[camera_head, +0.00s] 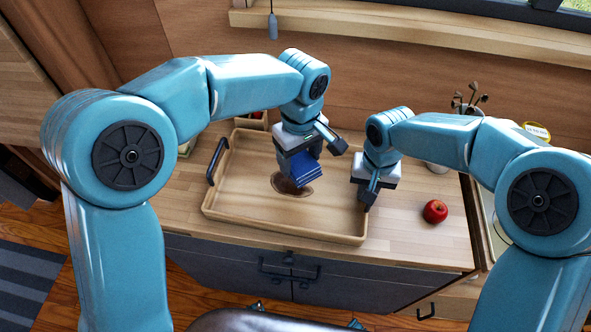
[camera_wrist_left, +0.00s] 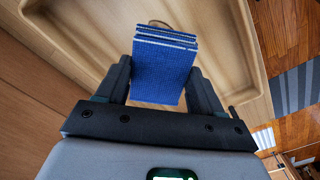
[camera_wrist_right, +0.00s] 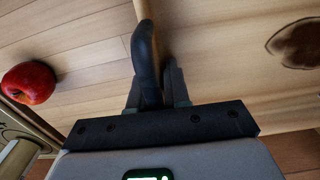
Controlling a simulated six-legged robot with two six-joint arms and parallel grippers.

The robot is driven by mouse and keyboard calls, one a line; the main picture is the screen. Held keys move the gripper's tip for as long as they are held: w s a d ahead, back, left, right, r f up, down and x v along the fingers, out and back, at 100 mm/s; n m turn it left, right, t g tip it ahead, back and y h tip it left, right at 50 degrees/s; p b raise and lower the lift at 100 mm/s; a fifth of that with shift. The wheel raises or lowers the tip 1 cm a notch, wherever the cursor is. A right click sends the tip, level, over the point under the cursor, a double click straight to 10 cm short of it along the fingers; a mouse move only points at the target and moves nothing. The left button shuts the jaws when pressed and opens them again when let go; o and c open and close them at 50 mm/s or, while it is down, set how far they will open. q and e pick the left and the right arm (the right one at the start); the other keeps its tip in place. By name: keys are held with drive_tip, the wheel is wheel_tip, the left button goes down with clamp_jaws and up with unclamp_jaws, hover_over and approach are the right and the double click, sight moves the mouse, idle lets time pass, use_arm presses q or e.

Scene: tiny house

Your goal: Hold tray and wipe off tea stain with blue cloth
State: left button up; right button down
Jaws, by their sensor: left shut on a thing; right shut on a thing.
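The wooden tray (camera_head: 240,190) lies on the counter. A brown tea stain (camera_head: 293,188) marks its floor and also shows in the right wrist view (camera_wrist_right: 297,44). My left gripper (camera_head: 303,158) is shut on the folded blue cloth (camera_head: 308,174), which is over the stain and hides part of it. The cloth fills the jaws in the left wrist view (camera_wrist_left: 163,68); whether it touches the tray I cannot tell. My right gripper (camera_head: 367,190) is shut on the tray's dark right handle (camera_wrist_right: 147,60). The tray's left handle (camera_head: 217,160) is free.
A red apple (camera_head: 435,211) sits on the counter (camera_head: 425,240) to the right of the tray. A holder with utensils (camera_head: 468,105) stands behind my right arm. A wooden wall closes off the back, and the counter's front edge runs close below the tray.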

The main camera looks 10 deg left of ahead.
use_arm(q)
drive_tip(key=shift+f, duration=0.1)
hover_over(286, 185)
drive_tip(key=d, duration=0.3)
drive_tip(key=shift+d+f, duration=0.15)
drive_tip(key=shift+f, duration=2.85)
wheel_tip(286, 185, down, 2)
drive_tip(key=shift+f, duration=0.1)
drive_tip(key=shift+a, duration=0.9)
drive_tip(key=shift+c, duration=0.4)
drive_tip(key=shift+a, duration=0.75)
drive_tip(key=shift+d, duration=1.65)
drive_tip(key=shift+r, duration=4.2)
